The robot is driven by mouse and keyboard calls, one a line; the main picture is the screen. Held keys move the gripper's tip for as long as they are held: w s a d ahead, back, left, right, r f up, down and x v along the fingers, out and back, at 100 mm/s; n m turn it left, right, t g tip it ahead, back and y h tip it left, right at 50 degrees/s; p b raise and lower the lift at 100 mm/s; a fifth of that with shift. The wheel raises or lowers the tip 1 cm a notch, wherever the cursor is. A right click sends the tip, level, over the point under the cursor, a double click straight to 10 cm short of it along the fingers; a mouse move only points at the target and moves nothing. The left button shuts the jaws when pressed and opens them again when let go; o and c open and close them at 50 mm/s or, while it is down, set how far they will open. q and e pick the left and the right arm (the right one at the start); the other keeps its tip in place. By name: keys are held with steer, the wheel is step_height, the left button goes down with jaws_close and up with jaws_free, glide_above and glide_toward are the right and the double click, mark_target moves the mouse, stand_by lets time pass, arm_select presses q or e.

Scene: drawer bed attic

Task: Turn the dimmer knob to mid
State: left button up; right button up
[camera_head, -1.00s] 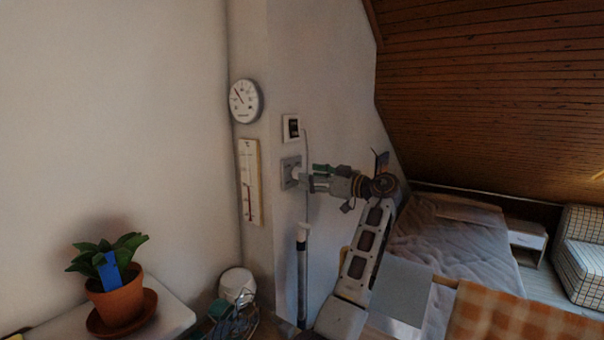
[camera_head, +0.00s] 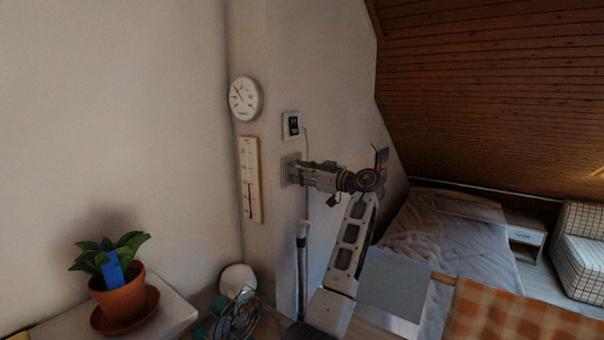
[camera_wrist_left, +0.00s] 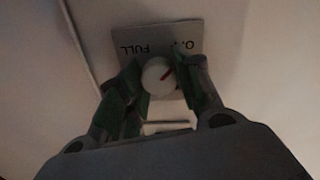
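The dimmer plate (camera_head: 288,170) is on the wall corner below a small panel. In the left wrist view the plate (camera_wrist_left: 188,33) appears upside down, with FULL and a partly hidden word starting with O. My left gripper (camera_head: 299,171) is at the plate. In the wrist view its green-padded fingertips (camera_wrist_left: 158,80) are on both sides of the knob and appear closed against it. In the head view the gripper hides the knob. My right gripper is not in view.
A small panel (camera_head: 292,125) is just above the plate. A round dial (camera_head: 245,98) and a thermometer (camera_head: 250,180) hang to the left. A potted plant (camera_head: 120,290) and a white round object (camera_head: 237,279) are lower left. A bed (camera_head: 455,240) is at right.

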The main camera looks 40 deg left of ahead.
arm_select(q)
steer(key=c, duration=0.4)
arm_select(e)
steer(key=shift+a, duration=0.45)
